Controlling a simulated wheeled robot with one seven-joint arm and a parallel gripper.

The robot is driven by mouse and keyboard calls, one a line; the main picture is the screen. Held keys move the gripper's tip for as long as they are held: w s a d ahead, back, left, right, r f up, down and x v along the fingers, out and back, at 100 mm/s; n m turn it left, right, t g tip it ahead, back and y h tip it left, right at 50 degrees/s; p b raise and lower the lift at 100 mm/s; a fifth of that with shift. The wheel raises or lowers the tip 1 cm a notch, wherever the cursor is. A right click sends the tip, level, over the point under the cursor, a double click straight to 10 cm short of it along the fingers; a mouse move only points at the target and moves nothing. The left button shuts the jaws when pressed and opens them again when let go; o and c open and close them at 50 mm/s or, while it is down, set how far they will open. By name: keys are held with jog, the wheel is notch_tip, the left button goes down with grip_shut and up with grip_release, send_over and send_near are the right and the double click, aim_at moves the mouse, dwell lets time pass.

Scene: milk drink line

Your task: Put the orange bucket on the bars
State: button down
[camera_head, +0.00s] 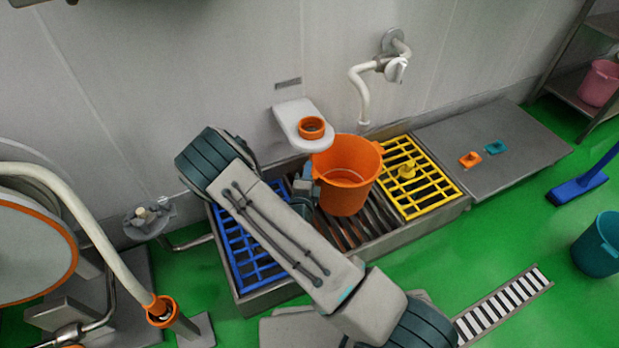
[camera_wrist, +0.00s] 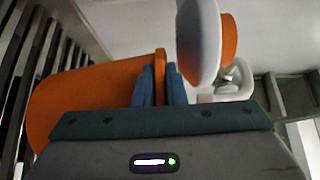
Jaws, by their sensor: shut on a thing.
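The orange bucket (camera_head: 346,183) is upright over the bare dark metal bars (camera_head: 357,229) in the middle of the trough, between the blue and yellow grates. I cannot tell whether its bottom touches the bars. My gripper (camera_head: 308,186) is at the bucket's left side, partly hidden behind my arm. In the wrist view my gripper (camera_wrist: 159,86) is shut on the rim of the bucket (camera_wrist: 85,98), with the blue fingers on both sides of the orange wall.
A white wall bracket with an orange ring (camera_head: 312,127) juts out just above the bucket's left rim. A white pipe tap (camera_head: 362,95) hangs behind it. The yellow grate (camera_head: 432,187) is at right, the blue grate (camera_head: 240,250) at left. A grey platform (camera_head: 520,150) lies farther right.

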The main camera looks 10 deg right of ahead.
jog(key=shift+b+x, duration=0.35)
jog(key=shift+x, duration=0.8)
jog(key=shift+f+b, duration=1.2)
jog(key=shift+f, duration=0.55)
jog(key=shift+f, duration=0.15)
jog(key=c, duration=1.5)
grip_release()
